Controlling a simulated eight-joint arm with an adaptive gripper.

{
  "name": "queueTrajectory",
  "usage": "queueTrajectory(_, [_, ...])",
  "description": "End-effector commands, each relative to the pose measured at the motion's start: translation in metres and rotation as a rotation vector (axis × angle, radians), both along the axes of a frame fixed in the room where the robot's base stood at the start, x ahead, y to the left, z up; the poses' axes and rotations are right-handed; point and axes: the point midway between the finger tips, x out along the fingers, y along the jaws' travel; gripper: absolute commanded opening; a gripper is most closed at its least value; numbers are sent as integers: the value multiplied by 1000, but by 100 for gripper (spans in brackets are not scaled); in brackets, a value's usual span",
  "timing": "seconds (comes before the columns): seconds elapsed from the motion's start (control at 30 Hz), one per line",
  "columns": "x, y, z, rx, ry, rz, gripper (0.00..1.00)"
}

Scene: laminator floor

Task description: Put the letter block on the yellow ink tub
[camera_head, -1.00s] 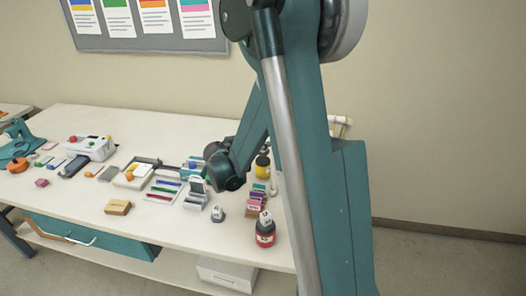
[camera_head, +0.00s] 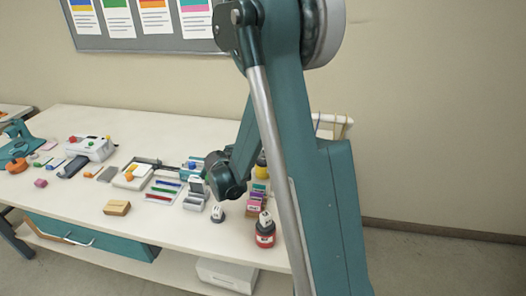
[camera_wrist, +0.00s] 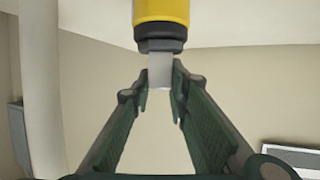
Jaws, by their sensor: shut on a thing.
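A pale grey block (camera_wrist: 160,70), which I take to be the letter block, sits between the fingertips of my gripper (camera_wrist: 162,88) in the wrist view. My gripper is shut on it. No letter shows on its visible face. The yellow ink tub (camera_wrist: 162,12) is just beyond the block, with its dark lid towards my fingertips. The block overlaps the lid's edge in this view; I cannot tell whether they touch. In the head view only a sliver of the yellow tub (camera_head: 261,160) shows beside my arm, which hides my fingers and the held block.
A red ink tub (camera_head: 265,238) with a white block on top stands near the table's front edge. A small grey-and-white block (camera_head: 217,214) stands left of it. Coloured cards (camera_head: 256,198), a grey holder (camera_head: 196,194) and a wooden block (camera_head: 117,208) are nearby. The front table left of the wooden block is clear.

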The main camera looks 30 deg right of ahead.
Motion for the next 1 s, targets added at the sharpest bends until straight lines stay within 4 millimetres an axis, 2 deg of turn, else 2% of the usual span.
queueTrajectory(0.1, [0, 0, -3, 0, 0, 0, 0])
queueTrajectory(0.13, [0, 0, -3, 0, 0, 0, 22])
queueTrajectory(0.2, [0, 0, -2, 0, 0, 0, 31])
queueTrajectory(0.23, [0, 0, -2, 0, 0, 0, 32])
queueTrajectory(0.73, [0, 0, 2, 0, 0, 0, 32])
queueTrajectory(1.0, [-9, 24, 12, 0, 0, 2, 32])
